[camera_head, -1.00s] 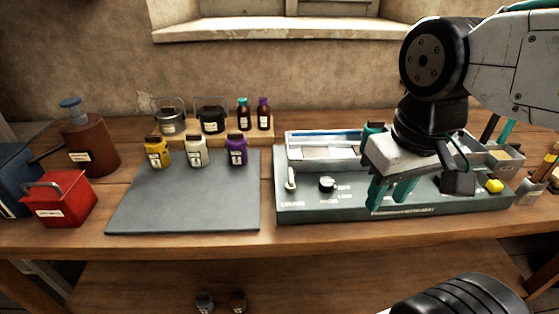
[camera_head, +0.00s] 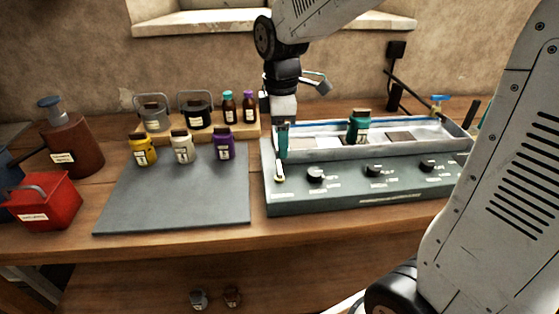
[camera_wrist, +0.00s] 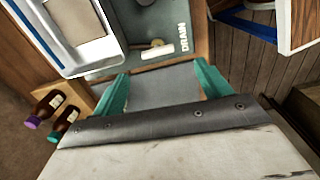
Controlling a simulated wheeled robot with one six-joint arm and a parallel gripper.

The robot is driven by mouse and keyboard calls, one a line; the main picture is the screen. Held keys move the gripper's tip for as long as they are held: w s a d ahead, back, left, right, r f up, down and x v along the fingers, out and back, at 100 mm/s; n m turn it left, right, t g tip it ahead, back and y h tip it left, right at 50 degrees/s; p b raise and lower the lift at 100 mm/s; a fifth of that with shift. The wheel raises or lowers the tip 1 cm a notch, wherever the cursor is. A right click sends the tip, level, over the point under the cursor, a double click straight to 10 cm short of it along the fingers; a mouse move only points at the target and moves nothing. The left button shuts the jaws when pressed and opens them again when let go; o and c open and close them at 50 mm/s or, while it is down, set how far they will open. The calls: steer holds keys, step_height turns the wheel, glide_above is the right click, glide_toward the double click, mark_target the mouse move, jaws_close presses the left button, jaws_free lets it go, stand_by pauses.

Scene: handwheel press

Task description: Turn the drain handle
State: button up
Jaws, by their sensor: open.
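The drain handle (camera_head: 279,171) is a small cream lever at the left end of the grey-green control panel (camera_head: 330,198). In the wrist view the handle (camera_wrist: 157,51) lies beside the printed word DRAIN, just beyond my fingertips. My gripper (camera_head: 283,153) has teal fingers and points down, right by the handle in the head view. In the wrist view my gripper (camera_wrist: 163,72) is open, with its two fingers apart and nothing held between them. The handle seems outside the fingers; contact cannot be told.
Left are a grey mat (camera_head: 175,200), small bottles on a wooden riser (camera_head: 245,131), and a red box (camera_head: 45,203). The mat's front is clear.

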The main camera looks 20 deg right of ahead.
mark_target(279, 167)
steer(key=shift+w+f, duration=0.35)
step_height(279, 167, down, 8)
steer(key=shift+r, duration=0.2)
steer(key=c, duration=1)
